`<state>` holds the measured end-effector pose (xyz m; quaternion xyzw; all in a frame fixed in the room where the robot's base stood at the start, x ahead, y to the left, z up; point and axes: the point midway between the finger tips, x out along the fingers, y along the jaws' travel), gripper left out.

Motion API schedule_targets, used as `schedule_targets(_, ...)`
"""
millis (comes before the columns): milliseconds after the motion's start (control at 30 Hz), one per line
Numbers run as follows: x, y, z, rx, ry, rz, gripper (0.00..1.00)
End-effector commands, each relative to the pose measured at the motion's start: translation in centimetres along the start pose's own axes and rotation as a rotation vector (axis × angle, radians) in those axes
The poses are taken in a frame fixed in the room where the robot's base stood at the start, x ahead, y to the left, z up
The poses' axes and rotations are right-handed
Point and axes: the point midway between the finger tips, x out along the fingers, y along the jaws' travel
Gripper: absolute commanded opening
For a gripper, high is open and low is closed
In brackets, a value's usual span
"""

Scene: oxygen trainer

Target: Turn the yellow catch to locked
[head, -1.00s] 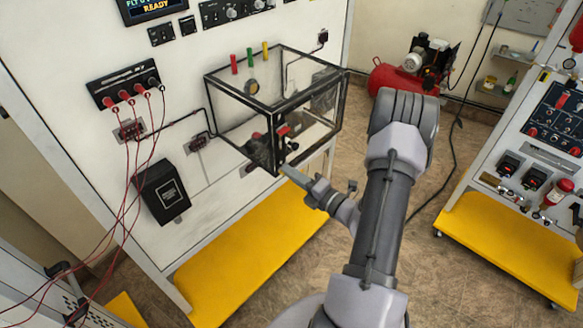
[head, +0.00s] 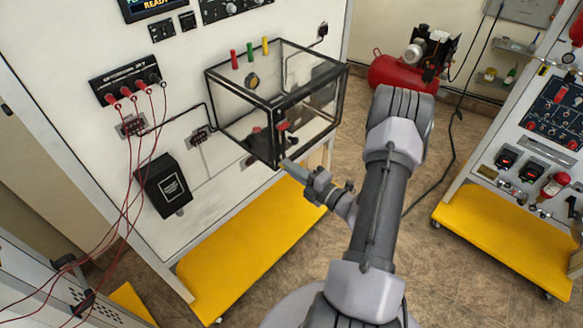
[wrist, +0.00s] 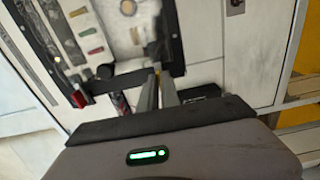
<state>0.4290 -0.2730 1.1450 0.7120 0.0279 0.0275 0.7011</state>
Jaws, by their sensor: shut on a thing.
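A clear box (head: 318,102) with a black frame is mounted on the white panel. My gripper (head: 286,162) is at the box's lower front corner. In the wrist view my gripper's two fingers (wrist: 158,78) are close together at the box's dark frame (wrist: 172,45). In the head view the catch is hidden or too small to see.
A red handle (head: 283,126) is at the box's front. Red, green and yellow tags (head: 250,54) stand at its upper back. Red cables (head: 133,165) hang at left. A red compressor (head: 392,72) and another panel stand to the right. The floor between is clear.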

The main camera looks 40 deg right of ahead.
Motion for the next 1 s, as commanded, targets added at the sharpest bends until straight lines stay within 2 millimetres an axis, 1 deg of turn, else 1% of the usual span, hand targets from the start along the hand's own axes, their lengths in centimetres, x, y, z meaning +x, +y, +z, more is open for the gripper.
schedule_targets(67, 0.0, 0.0, 0.0, 0.001, -0.001, 0.0, 0.0)
schedule_targets(100, 0.0, 0.0, 0.0, 0.001, -0.001, 0.0, 0.1)
schedule_targets(200, 0.0, 0.0, 0.0, 0.0, -0.001, 0.0, 0.28)
schedule_targets(467, 0.0, 0.0, 0.0, 0.0, 0.0, 0.0, 0.28)
schedule_targets(567, -0.5, 0.0, 0.1, 0.0, -0.002, -0.001, 0.28)
schedule_targets(667, -2.3, -0.1, 0.2, 0.0, -0.004, -0.001, 0.28)
schedule_targets(767, -5.4, -0.1, 0.2, 0.001, -0.009, -0.001, 0.28)
schedule_targets(800, -6.8, -0.1, 0.2, 0.002, -0.009, 0.0, 0.28)
schedule_targets(900, -10.3, -0.1, 0.2, 0.001, -0.009, 0.0, 0.28)
schedule_targets(1000, -13.3, 0.0, 0.1, 0.0, -0.007, 0.0, 0.28)
